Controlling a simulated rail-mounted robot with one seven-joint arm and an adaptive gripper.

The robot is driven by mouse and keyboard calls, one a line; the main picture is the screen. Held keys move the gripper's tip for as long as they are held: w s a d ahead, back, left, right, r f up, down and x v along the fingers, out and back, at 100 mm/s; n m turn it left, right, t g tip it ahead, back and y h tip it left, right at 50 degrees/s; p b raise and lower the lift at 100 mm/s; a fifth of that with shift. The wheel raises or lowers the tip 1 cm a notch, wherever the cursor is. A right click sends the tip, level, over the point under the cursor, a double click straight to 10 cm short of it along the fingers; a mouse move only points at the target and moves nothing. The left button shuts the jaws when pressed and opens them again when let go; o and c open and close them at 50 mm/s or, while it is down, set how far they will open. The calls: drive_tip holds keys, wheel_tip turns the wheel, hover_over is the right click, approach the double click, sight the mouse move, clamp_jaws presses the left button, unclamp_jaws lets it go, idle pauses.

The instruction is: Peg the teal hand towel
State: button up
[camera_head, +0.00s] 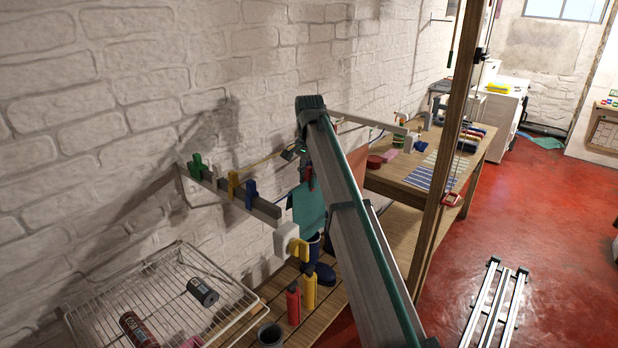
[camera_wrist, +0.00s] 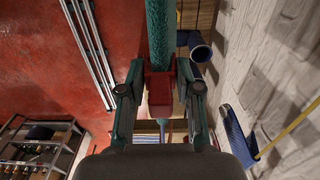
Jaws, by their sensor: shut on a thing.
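The teal hand towel (camera_head: 308,208) hangs down beside the brick wall, partly hidden by my arm in the head view. In the wrist view it is a narrow teal strip (camera_wrist: 160,35) seen nearly edge-on. My gripper (camera_wrist: 160,97) is shut on a red peg (camera_wrist: 158,82), which sits between its fingertips. The red peg also shows small beside the towel's top in the head view (camera_head: 311,179). The peg lines up with the towel's edge in the wrist view; I cannot tell whether it grips the cloth.
A wall bar (camera_head: 215,184) carries green (camera_head: 196,166), yellow (camera_head: 233,184) and blue (camera_head: 251,194) pegs. A wire rack (camera_head: 165,300) stands front left. Red (camera_head: 293,303) and yellow (camera_head: 309,290) bottles stand below. A wooden post (camera_head: 445,150) rises right of my arm; red floor beyond is mostly clear.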

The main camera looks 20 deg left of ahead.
drive_tip(key=o, duration=1)
drive_tip(key=shift+c, duration=0.2)
